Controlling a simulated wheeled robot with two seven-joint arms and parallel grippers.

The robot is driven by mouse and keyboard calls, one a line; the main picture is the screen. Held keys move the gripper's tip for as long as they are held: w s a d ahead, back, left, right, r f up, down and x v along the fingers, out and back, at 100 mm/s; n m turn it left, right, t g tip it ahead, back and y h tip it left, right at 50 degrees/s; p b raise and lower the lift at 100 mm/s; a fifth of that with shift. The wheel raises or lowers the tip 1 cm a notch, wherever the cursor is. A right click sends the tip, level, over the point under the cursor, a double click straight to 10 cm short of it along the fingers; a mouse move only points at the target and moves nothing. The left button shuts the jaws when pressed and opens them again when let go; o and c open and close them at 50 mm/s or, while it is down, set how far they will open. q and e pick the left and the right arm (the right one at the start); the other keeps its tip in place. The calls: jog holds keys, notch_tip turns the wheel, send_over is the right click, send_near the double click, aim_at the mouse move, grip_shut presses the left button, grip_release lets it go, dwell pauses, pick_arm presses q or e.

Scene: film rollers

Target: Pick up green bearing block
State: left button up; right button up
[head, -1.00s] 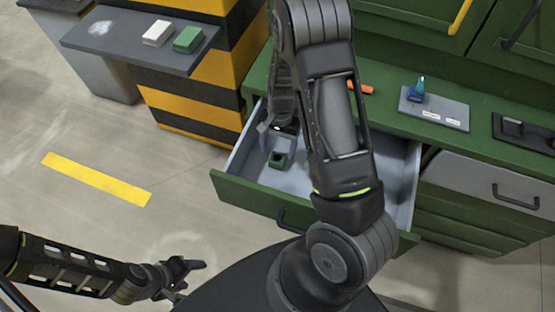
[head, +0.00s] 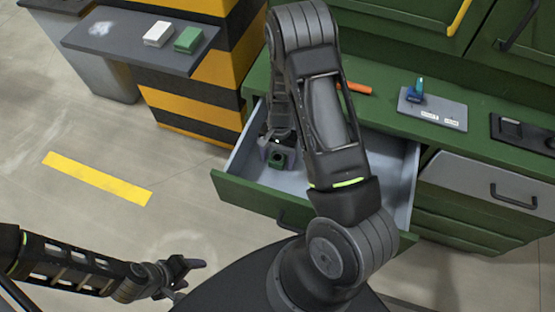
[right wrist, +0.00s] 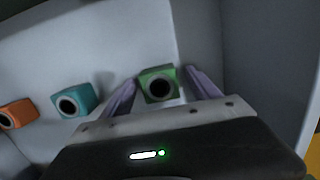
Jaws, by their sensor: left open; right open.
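The green bearing block (right wrist: 158,85) is a small block with a dark round bore. It lies on the floor of the open drawer, and in the head view the block (head: 276,160) is at the drawer's left end. My right gripper (right wrist: 160,80) is open, with its two pale purple fingers on either side of the block. In the head view my right gripper (head: 277,152) is down inside the drawer at the block. The left finger looks close to it; contact cannot be told. My left gripper (head: 190,268) is open and empty above the floor at lower left.
A teal block (right wrist: 73,99) and an orange block (right wrist: 17,114) lie in the same drawer, left of the green one. The drawer (head: 397,182) has grey walls around the gripper. A shelf (head: 120,45) at upper left holds a white and a green piece.

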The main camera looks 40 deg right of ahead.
jog(key=shift+c, duration=0.2)
grip_shut()
dwell(0.6)
